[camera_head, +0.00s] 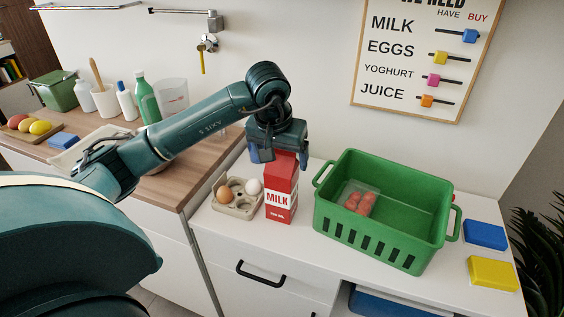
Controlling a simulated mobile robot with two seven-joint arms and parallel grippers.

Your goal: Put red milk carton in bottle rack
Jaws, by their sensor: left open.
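The red milk carton (281,195), with a white MILK band, stands upright on the white counter between the egg tray and the green basket. My left gripper (278,157) is open and points down at the carton's top. Its two fingers show to the left and right of the carton's upper end; I cannot tell if they touch it. The gripper hides part of the carton's top. I cannot make out a bottle rack in this view. My right gripper is not in view.
A green basket (335,222) with a pack of tomatoes (360,202) stands right of the carton. An egg tray (237,207) is close on its left. Blue (485,235) and yellow (493,273) blocks lie at the right. Bottles and a green bin (57,92) stand on the wooden worktop.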

